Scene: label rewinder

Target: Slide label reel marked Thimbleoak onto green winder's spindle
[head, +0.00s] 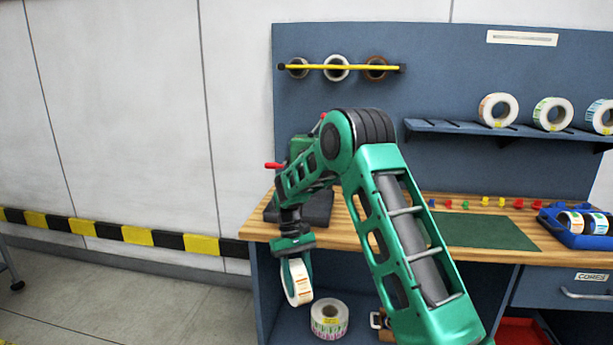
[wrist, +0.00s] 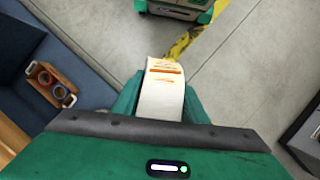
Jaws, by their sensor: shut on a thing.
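My gripper (head: 291,258) is shut on a white label reel (head: 299,284) with orange print, held on edge in front of the bench's left end, below the worktop. In the wrist view the reel (wrist: 162,88) sits between the two green fingers. Its printed name is too small to read. The green winder (head: 299,147) stands on a dark base (head: 318,208) at the bench's left end, with a red handle (head: 273,165) showing. My arm covers much of it, and I cannot make out its spindle.
Another reel (head: 329,319) lies on the lower shelf. Reels stand on the wall shelf (head: 455,127) and in a blue tray (head: 566,233). Rolls hang on a yellow rod (head: 345,67). A green mat (head: 480,231) lies on the worktop (head: 345,228).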

